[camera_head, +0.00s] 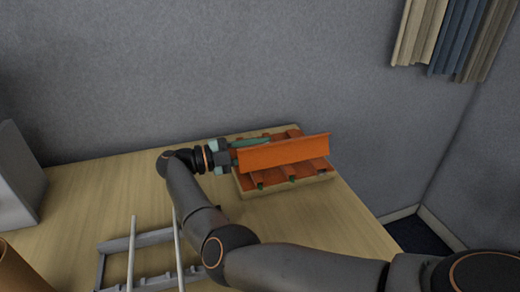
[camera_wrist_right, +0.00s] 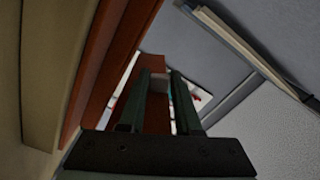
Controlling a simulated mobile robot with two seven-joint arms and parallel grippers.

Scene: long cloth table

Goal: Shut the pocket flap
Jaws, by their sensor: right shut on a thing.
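The pocket flap (camera_head: 283,153) is a long orange panel. In the head view it stands raised and tilted above the orange pocket unit (camera_head: 318,175), which has a pale wooden base. My right gripper (camera_head: 233,153) is at the flap's left end and shut on it. In the right wrist view the gripper's two dark green fingers (camera_wrist_right: 165,85) point away, with part of the orange-brown flap (camera_wrist_right: 153,122) between them. The exact contact is partly hidden by the fingers. My left gripper is in neither view.
The unit stands near the back right of the wooden table (camera_head: 95,190). A grey metal rack (camera_head: 133,250) lies at the front, below my right arm. A grey box (camera_head: 18,180) is at the left edge. Curtains (camera_head: 450,38) hang at upper right. Table right of the unit is clear.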

